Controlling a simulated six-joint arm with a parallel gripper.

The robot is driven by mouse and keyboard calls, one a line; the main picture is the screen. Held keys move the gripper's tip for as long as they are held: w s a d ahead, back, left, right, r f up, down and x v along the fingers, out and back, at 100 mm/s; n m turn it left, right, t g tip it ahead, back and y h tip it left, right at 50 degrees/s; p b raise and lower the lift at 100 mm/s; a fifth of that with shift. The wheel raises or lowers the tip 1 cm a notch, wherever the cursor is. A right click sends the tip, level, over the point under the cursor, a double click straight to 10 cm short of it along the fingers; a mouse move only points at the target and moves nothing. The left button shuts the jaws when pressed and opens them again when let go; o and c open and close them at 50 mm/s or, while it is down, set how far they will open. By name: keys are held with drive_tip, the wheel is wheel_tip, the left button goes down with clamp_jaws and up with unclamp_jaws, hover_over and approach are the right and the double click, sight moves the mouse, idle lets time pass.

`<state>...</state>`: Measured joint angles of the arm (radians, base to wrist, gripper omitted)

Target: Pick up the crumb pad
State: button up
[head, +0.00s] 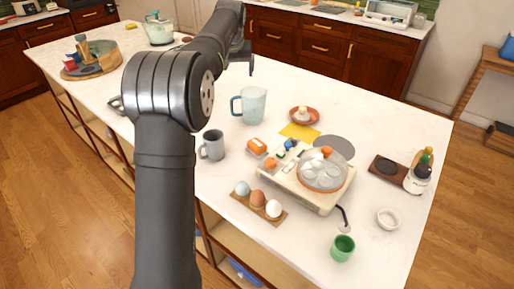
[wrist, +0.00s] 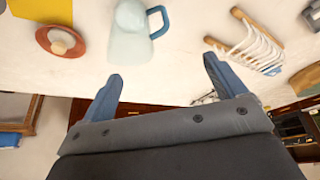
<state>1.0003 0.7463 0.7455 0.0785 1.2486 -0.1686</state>
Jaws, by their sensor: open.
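No label marks the crumb pad, so I cannot tell for certain which thing it is. A flat yellow square (head: 300,132) lies on the white counter, partly under a terracotta saucer (head: 304,116); it also shows at the top left of the wrist view (wrist: 40,10). A flat grey disc (head: 334,147) and a small orange block with a white patch (head: 256,146) lie nearby. My gripper (wrist: 163,84) is open, with nothing between its fingers. It is above the counter's far side, behind the pitcher in the head view, apart from these things.
A pale pitcher (head: 253,105) with a blue handle stands left of the saucer. A grey mug (head: 212,145), an egg cooker (head: 322,172) and an egg holder (head: 258,207) stand nearer. A green cup (head: 342,248) is at front right. The counter's left middle has free room.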

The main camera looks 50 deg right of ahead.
sight(254, 144)
drive_tip(key=s+a+f+m+g+y, duration=0.2)
drive_tip(key=s+a+m, duration=0.1)
drive_tip(key=s+m, duration=0.3)
drive_tip(key=s+a+f+m+g+y, duration=0.1)
drive_tip(key=s+a+f+m, duration=0.15)
drive_tip(key=s+m, duration=0.35)
drive_tip(key=shift+n, duration=0.6)
drive_tip(key=f, duration=1.1)
drive_tip(key=s+f, duration=0.1)
drive_tip(key=f, duration=0.4)
drive_tip(key=shift+s+a+f, duration=0.1)
drive_tip(key=shift+a+f, duration=0.15)
drive_tip(key=shift+a, duration=0.05)
drive_tip(key=c, duration=1.1)
